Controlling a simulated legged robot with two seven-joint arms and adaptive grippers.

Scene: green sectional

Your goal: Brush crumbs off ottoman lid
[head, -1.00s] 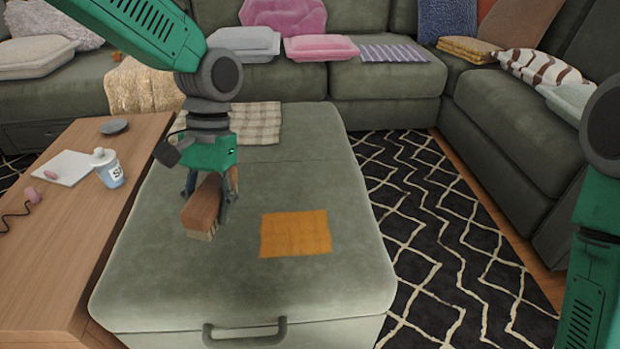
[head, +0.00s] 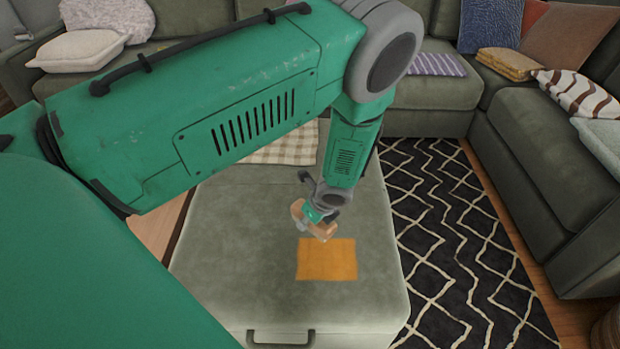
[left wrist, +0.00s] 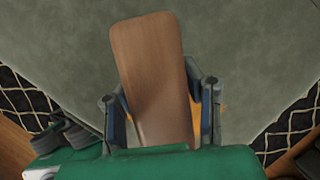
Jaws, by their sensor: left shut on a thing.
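The green ottoman lid (head: 230,260) fills the middle of the head view, with an orange cloth square (head: 327,262) lying flat on it. My left gripper (head: 314,222) is shut on a wooden brush (head: 322,230), just behind the orange cloth. In the left wrist view the brush's brown wooden back (left wrist: 152,70) sits between the two fingers (left wrist: 162,108). Its bristles are hidden there, and I cannot tell whether they touch the lid. No crumbs can be made out. My right gripper is not in view.
A checked cloth (head: 284,147) lies at the lid's far end. A handle (head: 281,338) is on the ottoman's front. A patterned black rug (head: 450,240) and the sectional (head: 535,150) lie to the right. My left arm hides most of the wooden table at left.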

